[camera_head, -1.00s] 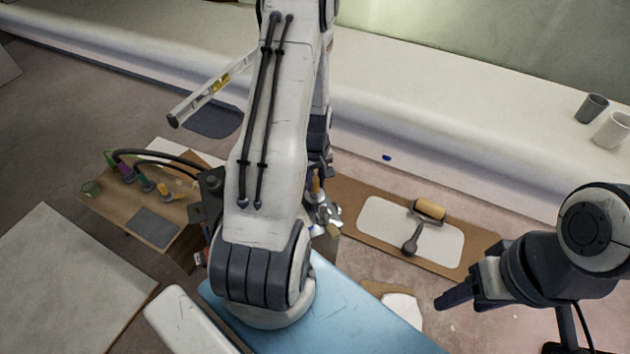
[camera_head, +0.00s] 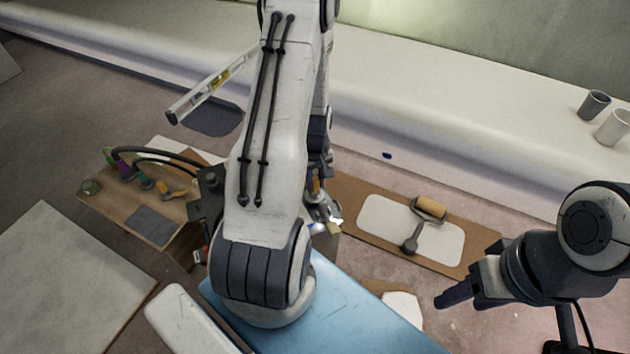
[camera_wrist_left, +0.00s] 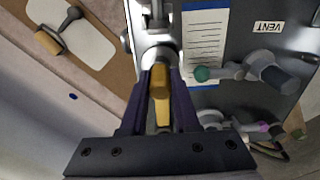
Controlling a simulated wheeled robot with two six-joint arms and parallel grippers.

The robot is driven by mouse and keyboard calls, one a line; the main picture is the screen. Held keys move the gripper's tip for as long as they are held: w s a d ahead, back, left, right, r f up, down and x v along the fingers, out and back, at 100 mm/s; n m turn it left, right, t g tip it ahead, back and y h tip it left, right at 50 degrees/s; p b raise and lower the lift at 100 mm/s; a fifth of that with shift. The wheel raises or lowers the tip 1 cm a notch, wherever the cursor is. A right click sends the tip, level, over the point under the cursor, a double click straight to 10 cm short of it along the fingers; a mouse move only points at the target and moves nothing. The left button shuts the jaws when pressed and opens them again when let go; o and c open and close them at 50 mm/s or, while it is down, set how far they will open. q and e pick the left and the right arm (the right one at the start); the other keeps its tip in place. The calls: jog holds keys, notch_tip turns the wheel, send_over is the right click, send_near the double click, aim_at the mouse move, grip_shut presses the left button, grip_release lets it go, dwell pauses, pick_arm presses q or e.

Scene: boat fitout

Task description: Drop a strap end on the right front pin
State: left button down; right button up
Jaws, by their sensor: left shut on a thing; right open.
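My left gripper (camera_wrist_left: 160,98) is shut on a yellow handle (camera_wrist_left: 160,82). The handle stands at a metal fitting (camera_wrist_left: 158,48) beside a dark panel. In the head view the yellow handle (camera_head: 316,186) shows just past my left arm, which hides much of the grip. My right gripper (camera_head: 446,299) is open and empty at the lower right, apart from everything on the floor. I can make out no strap end and no right front pin for certain in either view.
The dark panel (camera_wrist_left: 245,70) carries a VENT label, a paper sheet and coloured valves. A wooden board (camera_head: 150,222) with hoses stands left of my left arm. A cardboard sheet with a roller (camera_head: 429,208) lies to the right. Two cups (camera_head: 593,105) stand on the white ledge.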

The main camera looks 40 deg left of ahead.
pick_arm(q)
jog(key=shift+f, duration=0.15)
jog(key=shift+f+b, duration=0.4)
jog(key=shift+f, duration=0.05)
grip_release()
dwell(0.5)
notch_tip(320, 180, up, 9)
jog(key=p, duration=0.7)
jog(key=shift+f+p, duration=0.2)
jog(key=shift+p, duration=0.1)
